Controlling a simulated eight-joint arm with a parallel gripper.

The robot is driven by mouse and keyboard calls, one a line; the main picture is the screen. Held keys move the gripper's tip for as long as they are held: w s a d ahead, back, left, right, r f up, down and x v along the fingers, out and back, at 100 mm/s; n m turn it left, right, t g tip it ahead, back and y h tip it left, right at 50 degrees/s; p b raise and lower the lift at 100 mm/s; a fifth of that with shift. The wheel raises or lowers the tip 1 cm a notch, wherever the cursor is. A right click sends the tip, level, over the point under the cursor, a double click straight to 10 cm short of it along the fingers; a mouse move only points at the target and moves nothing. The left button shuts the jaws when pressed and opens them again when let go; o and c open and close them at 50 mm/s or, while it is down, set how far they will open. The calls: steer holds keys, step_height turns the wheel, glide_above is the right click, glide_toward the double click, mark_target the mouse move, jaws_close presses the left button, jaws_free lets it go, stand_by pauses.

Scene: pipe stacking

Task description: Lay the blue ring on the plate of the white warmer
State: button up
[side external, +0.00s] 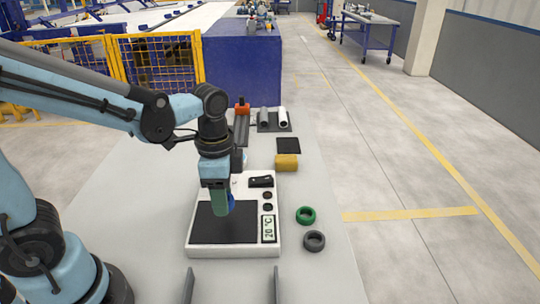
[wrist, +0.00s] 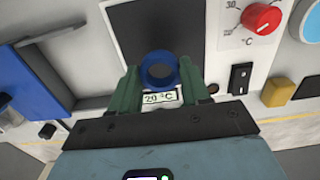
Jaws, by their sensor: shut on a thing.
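The white warmer (side external: 200,250) sits on the grey table, with a dark square plate (side external: 212,228) on top; the plate also shows in the wrist view (wrist: 190,25). My gripper (side external: 222,203) points down over the plate. Its green fingers are shut on the blue ring (side external: 232,203), which is mostly hidden by them in the side external view. In the wrist view the blue ring (wrist: 160,55) sits between the fingertips, over the plate's edge and just above a 20 °C display (wrist: 160,98). I cannot tell whether the ring touches the plate.
A green ring (side external: 306,215) and a grey ring (side external: 314,241) lie on the table right of the warmer. A yellow block (side external: 286,162) and a dark pad (side external: 288,145) are behind. Pipes lie on a rack (side external: 275,121) farther back. Two grey uprights (side external: 276,285) stand in front.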

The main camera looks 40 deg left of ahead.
mark_target(225, 220)
steer(key=shift+w+a+f, duration=0.15)
steer(key=shift+a+f, duration=0.1)
steer(key=shift+f, duration=1.9)
steer(key=shift+f, duration=0.15)
steer(key=o, duration=1)
